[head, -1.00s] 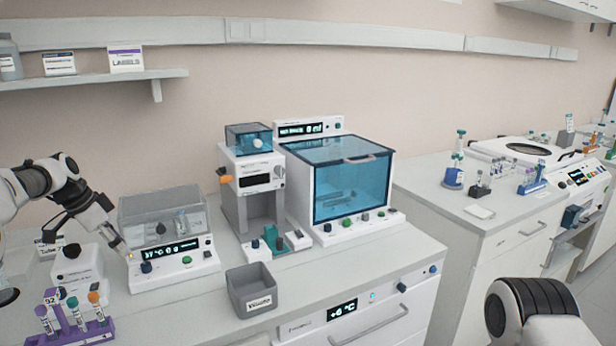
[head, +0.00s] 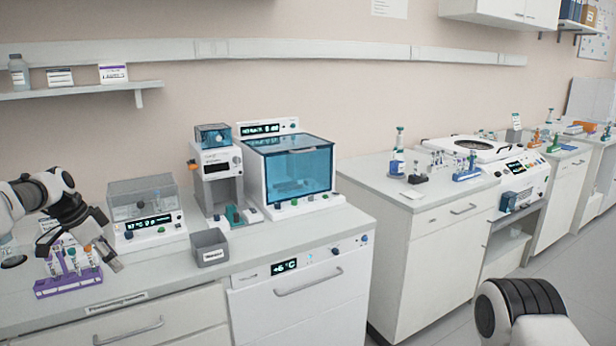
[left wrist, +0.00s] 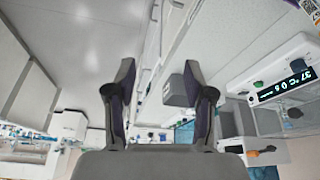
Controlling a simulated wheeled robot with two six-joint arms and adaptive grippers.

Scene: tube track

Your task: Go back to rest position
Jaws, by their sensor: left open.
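My left gripper (head: 112,256) is at the left of the head view, above the front of the bench. It is beside a purple tube rack (head: 68,283) with several capped tubes. In the left wrist view the two fingers of the left gripper (left wrist: 158,82) stand apart with nothing between them. A white and black rounded part of my right arm shows at the bottom right of the head view. The right gripper is not in view.
A heater block with a clear lid (head: 145,205), a grey bin (head: 209,248) and a blue-windowed cabinet (head: 292,172) stand on the left bench. The right bench holds a centrifuge (head: 470,148).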

